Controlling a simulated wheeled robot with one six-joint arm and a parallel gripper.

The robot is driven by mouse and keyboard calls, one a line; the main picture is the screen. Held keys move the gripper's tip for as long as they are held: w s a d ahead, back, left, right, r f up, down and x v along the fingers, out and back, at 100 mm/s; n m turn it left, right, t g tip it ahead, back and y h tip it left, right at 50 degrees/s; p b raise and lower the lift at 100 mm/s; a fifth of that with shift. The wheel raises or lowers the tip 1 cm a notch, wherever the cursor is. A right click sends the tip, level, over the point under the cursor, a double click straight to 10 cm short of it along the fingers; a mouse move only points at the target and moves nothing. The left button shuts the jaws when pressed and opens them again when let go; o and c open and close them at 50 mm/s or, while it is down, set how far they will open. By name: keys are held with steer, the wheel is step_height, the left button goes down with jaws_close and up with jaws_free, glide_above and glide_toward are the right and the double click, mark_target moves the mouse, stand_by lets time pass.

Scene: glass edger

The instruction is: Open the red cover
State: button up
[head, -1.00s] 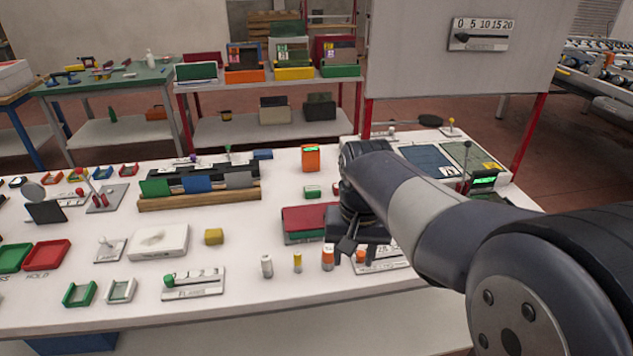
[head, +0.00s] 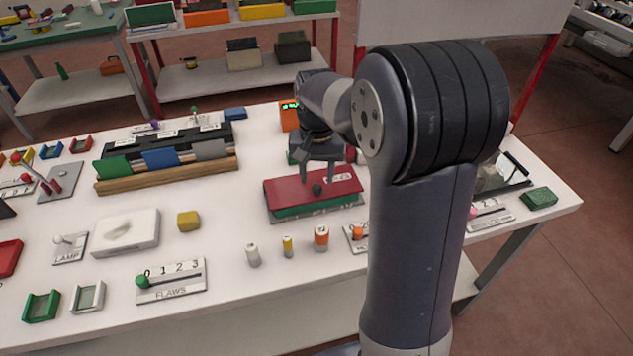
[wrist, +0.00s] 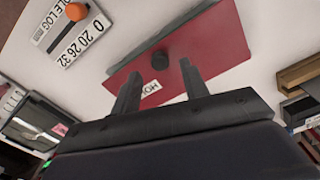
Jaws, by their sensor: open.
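The red cover (head: 335,185) lies flat and closed on a green-sided box (head: 320,208) on a grey base, at the middle of the white table. A dark round knob (head: 317,190) stands near its front edge. My gripper (head: 318,178) is just above the cover with its fingers pointing down, open around or just behind the knob. In the wrist view the cover (wrist: 215,45) lies beyond my open fingers (wrist: 160,82), and the knob (wrist: 160,61) shows between and ahead of the tips. I cannot tell whether the fingers touch the cover.
Small bottles (head: 288,246) stand in front of the box. A yellow block (head: 188,220) and a white dish block (head: 125,231) are to the left, with clear table between. A rack of coloured plates (head: 165,160) stands behind left. A slider plate (wrist: 70,30) is close by in the wrist view.

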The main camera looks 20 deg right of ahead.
mark_target(317, 187)
steer(key=shift+f, duration=1.75)
jaws_close()
